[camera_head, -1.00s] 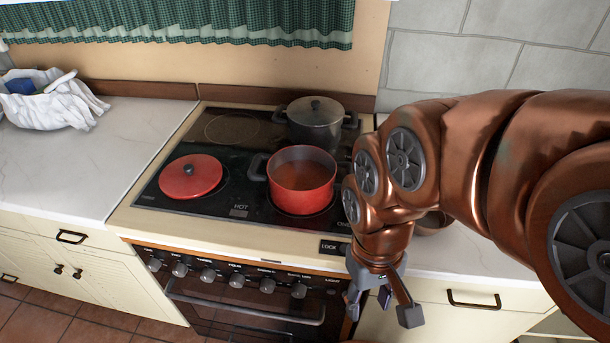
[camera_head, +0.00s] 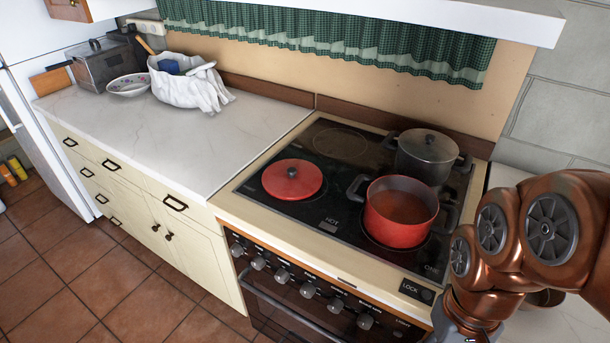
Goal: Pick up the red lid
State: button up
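The red lid (camera_head: 293,179) is round with a small dark knob. It lies flat on the left front part of the black stove top (camera_head: 330,228). An open red pot (camera_head: 396,222) with dark handles stands to its right and holds a reddish-brown content. My copper arm comes in from the right edge, to the right of the pot and well away from the lid. Only the grey base of my gripper shows at the bottom edge; its fingers are out of the frame.
A dark lidded pot (camera_head: 425,157) stands behind the red pot. Left of the stove, the pale counter (camera_head: 205,150) is mostly bare. A white cloth bundle (camera_head: 190,88), a patterned bowl (camera_head: 128,85) and a metal toaster (camera_head: 104,66) stand at its back. Open tiled floor (camera_head: 85,270) lies at lower left.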

aim_at(288, 179)
jog(key=u, duration=1.8)
jog(key=k, duration=0.45)
jog(key=u, duration=0.85)
